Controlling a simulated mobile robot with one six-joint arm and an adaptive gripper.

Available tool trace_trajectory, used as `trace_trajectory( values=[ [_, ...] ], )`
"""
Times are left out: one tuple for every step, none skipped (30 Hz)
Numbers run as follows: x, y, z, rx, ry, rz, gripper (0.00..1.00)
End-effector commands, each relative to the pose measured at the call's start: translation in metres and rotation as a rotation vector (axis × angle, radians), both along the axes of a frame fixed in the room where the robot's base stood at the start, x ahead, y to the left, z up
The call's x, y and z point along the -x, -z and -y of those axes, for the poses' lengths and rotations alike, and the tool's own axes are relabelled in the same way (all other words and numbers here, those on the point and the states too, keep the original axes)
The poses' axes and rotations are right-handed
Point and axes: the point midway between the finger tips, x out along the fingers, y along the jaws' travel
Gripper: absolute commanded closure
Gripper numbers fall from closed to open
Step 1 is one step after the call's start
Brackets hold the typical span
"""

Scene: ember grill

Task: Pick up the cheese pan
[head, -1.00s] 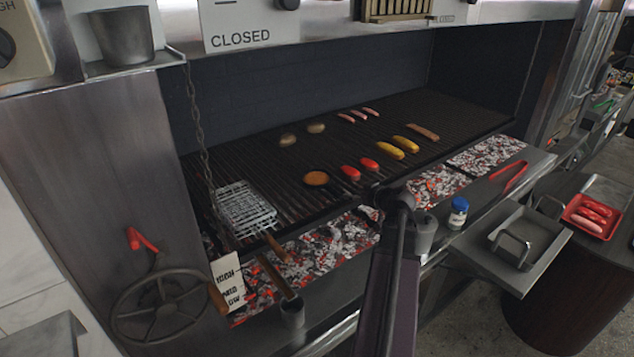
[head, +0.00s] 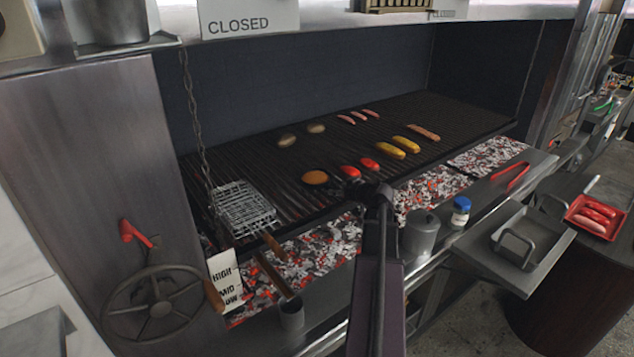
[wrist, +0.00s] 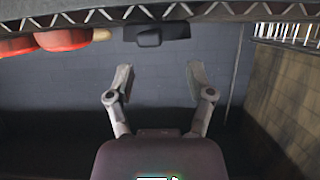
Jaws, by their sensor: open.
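The cheese pan (head: 316,177) is a small dark round pan with an orange filling, lying on the grill grate near its front edge. My gripper (head: 352,188) is just right of it and toward the front in the head view, where its fingers are hard to make out. In the wrist view my gripper (wrist: 160,79) shows two fingers wide apart with nothing between them. A dark blocky piece (wrist: 162,35) lies beyond the fingertips at the top; it may be the pan's handle, but I cannot be sure.
Red peppers (head: 368,163) lie right of the pan, close to my gripper. A wire basket (head: 243,210) lies to the left. Glowing coals (head: 330,240) lie below the front edge. A grey pot (head: 421,234) and a blue-capped jar (head: 461,211) stand on the front ledge.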

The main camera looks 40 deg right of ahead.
Motion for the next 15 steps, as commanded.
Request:
trace_trajectory(
  values=[
    [0.0,0.0,0.0,0.0,0.0,0.0,0.31],
    [0.0,0.0,0.0,0.0,0.0,0.0,0.31],
    [-0.001,0.001,0.0,0.0,0.0,0.0,0.31],
    [-0.002,0.001,0.001,0.0,0.0,0.0,0.31],
    [-0.003,0.002,0.001,0.0,-0.001,0.0,0.31],
    [-0.004,0.004,0.002,0.0,-0.001,0.0,0.31],
    [-0.006,0.005,0.003,0.0,-0.001,0.0,0.31],
    [-0.008,0.007,0.004,0.0,-0.001,0.0,0.31],
    [-0.012,0.009,0.005,-0.001,-0.002,0.0,0.31],
    [-0.014,0.011,0.006,-0.001,-0.002,0.0,0.31],
    [-0.017,0.013,0.007,-0.001,-0.002,0.0,0.31],
    [-0.021,0.016,0.009,-0.001,-0.002,0.0,0.31],
    [-0.024,0.018,0.01,0.0,-0.001,0.0,0.31],
    [-0.026,0.019,0.011,0.0,-0.001,0.0,0.31],
    [-0.031,0.021,0.012,0.0,-0.001,0.0,0.31]
  ],
)
